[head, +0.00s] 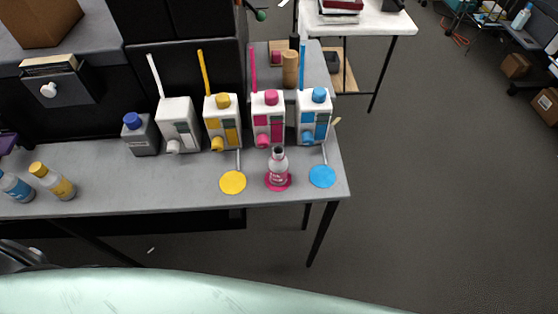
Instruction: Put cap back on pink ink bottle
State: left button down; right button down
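The pink ink bottle (278,167) stands upright near the front right of the grey table, on or just above a pink disc (279,184). Its neck looks open and dark, with no cap on it. The pink-and-white carton dispenser (268,119) stands just behind it, with a pink cap on top and a pink knob low on its front. A small pink object (276,57) sits farther back, beside a wooden cylinder; I cannot tell whether it is a loose cap. Neither of my grippers is in view.
Yellow (222,121), blue (314,117) and white (179,125) dispensers flank the pink one. Yellow (232,182) and blue (322,177) discs flank the bottle. The table's front middle is clear.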

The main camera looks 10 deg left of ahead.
aim_at(278, 162)
jog(key=u, duration=2.55)
jog(key=z, duration=2.2)
jog(key=k+j+u, duration=0.15)
jog(key=j+u, duration=0.8)
